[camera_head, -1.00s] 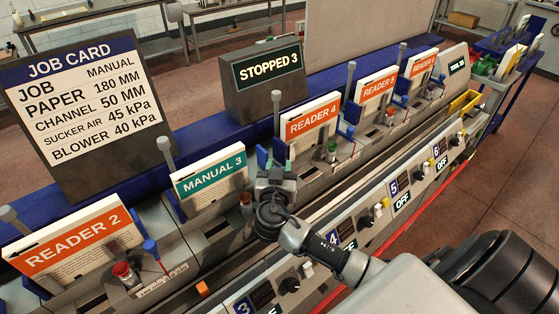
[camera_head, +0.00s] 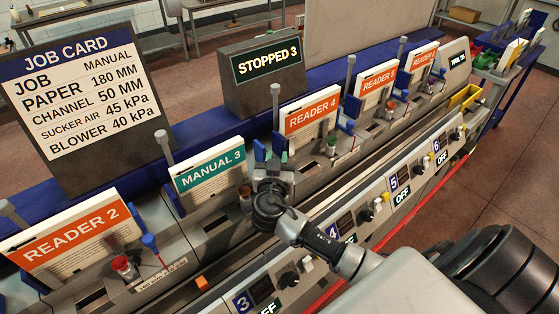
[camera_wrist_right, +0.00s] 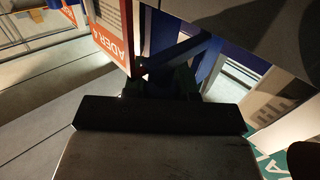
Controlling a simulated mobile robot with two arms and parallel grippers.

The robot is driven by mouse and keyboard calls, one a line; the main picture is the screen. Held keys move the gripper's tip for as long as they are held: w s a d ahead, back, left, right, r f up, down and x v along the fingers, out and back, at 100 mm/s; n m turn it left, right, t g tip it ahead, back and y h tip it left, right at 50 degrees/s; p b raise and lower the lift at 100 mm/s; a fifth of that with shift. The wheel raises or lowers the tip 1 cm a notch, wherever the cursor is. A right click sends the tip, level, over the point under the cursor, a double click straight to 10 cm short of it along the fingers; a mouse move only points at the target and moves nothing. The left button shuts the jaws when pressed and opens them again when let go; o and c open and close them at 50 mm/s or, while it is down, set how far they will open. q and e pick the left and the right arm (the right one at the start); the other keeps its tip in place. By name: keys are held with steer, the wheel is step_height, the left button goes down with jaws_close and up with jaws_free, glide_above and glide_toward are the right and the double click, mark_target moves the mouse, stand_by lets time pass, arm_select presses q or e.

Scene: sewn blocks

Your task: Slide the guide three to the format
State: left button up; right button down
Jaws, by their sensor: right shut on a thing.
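My right gripper (camera_head: 272,168) is shut on a small guide piece between the MANUAL 3 card and the READER 4 card. A blue part (camera_head: 259,150) and a green part (camera_head: 284,157) of this guide show just above the jaws. In the right wrist view, dark green (camera_wrist_right: 185,82) and blue parts (camera_wrist_right: 212,62) show just beyond the dark gripper body, which hides the grip itself. The teal MANUAL 3 card (camera_head: 210,170) leans at station three, left of the gripper. The job card (camera_head: 80,95) reads manual, paper 180 MM, channel 50 MM. My left gripper is not in view.
The READER 4 card (camera_head: 311,112) stands right of the gripper, with a grey post (camera_head: 275,105) beside it. A red-capped knob (camera_head: 122,265) is at the left. Control panels (camera_head: 330,235) line the front. A sign (camera_head: 266,62) reads STOPPED 3.

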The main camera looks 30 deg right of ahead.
mark_target(263, 157)
steer(key=a+b, duration=0.3)
steer(key=a, duration=0.2)
steer(key=shift+s+a+f+b, duration=0.15)
steer(key=shift+s+f+b, duration=0.05)
steer(key=shift+b, duration=0.15)
steer(key=shift+a+r, duration=0.1)
steer(key=shift+a, duration=0.1)
steer(key=shift+r, duration=0.1)
steer(key=c, duration=1.2)
jaws_free()
steer(key=shift+s, duration=0.1)
